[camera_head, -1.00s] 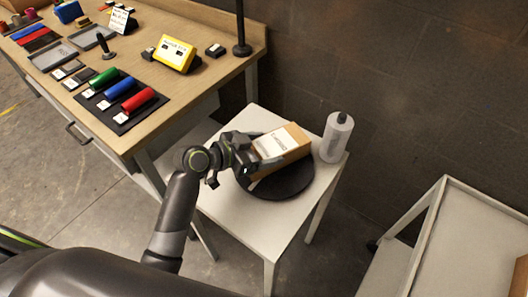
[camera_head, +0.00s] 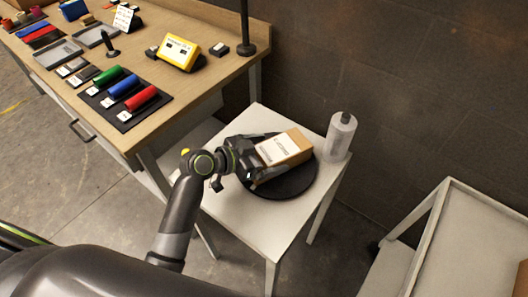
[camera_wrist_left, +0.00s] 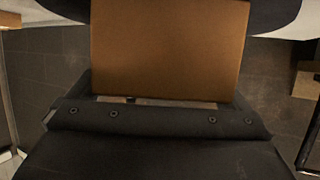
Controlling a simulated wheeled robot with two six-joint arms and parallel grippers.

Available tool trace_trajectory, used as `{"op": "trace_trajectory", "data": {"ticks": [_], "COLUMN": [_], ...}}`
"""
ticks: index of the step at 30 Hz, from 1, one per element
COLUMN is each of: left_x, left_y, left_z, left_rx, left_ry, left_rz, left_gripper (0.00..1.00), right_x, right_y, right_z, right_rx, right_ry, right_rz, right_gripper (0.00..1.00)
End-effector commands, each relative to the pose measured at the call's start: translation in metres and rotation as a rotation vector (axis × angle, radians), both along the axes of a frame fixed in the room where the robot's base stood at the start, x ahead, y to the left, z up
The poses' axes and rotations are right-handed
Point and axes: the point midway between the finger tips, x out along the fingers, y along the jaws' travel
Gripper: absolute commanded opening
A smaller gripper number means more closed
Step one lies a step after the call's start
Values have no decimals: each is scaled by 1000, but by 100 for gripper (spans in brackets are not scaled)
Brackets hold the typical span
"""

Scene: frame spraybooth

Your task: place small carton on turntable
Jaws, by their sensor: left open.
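The small carton (camera_head: 288,148) is a brown box with a white label, sitting on the black round turntable (camera_head: 287,187) on a small white table. My left gripper (camera_head: 262,158) is open at the carton's left end, with its fingers spread at that end. In the left wrist view the carton's brown face (camera_wrist_left: 168,50) fills the upper middle, just ahead of the gripper (camera_wrist_left: 160,112). The black turntable edge shows in the top corners there. My right gripper is not in view.
A white bottle (camera_head: 340,136) stands on the small table (camera_head: 233,206) right of the turntable. A wooden workbench (camera_head: 180,95) with coloured rolls and a yellow device (camera_head: 177,53) is at the left. A grey cart (camera_head: 455,245) stands at the right.

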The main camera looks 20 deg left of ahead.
Motion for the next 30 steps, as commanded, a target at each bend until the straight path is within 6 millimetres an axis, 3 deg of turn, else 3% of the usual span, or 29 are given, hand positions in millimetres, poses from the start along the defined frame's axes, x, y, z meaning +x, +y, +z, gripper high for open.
{"op": "trace_trajectory", "data": {"ticks": [5, 21, 30], "left_x": [-4, -64, -78], "left_y": [6, 65, 77], "left_z": [5, 39, 48], "left_rx": [2, 6, 1], "left_ry": [-2, 0, 0], "left_rz": [1, 0, 0], "left_gripper": [99, 99, 99], "right_x": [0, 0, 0], "right_y": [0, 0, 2], "right_z": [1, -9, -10], "right_rx": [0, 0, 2], "right_ry": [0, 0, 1], "right_rz": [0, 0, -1], "right_gripper": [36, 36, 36]}}
